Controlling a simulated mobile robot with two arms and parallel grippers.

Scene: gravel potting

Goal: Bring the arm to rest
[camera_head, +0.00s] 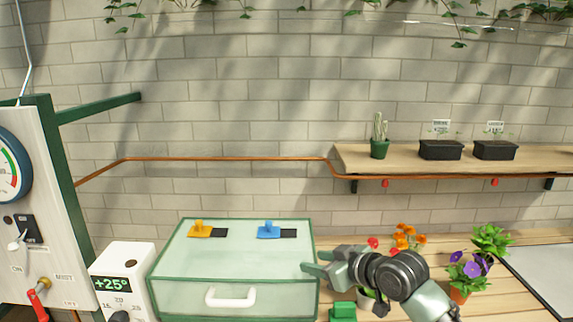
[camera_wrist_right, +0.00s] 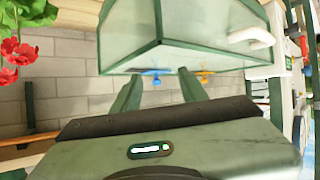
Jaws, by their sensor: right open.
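My right gripper (camera_head: 312,267) is in the lower right middle of the head view, its arm coming in from the bottom right. Its fingers point left, by the right side of a green-framed glass box (camera_head: 232,268). In the right wrist view the two fingers of the right gripper (camera_wrist_right: 158,88) stand apart with nothing between them, and the glass box (camera_wrist_right: 185,55) is beyond them. I cannot tell whether a finger touches the box. My left gripper is not in view.
Orange flowers (camera_head: 408,238) and a purple-flowered pot (camera_head: 458,293) stand close to my right arm. A green block (camera_head: 343,312) lies below the gripper. A white temperature box (camera_head: 122,280) stands left of the glass box. A shelf (camera_head: 350,158) with pots is on the wall.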

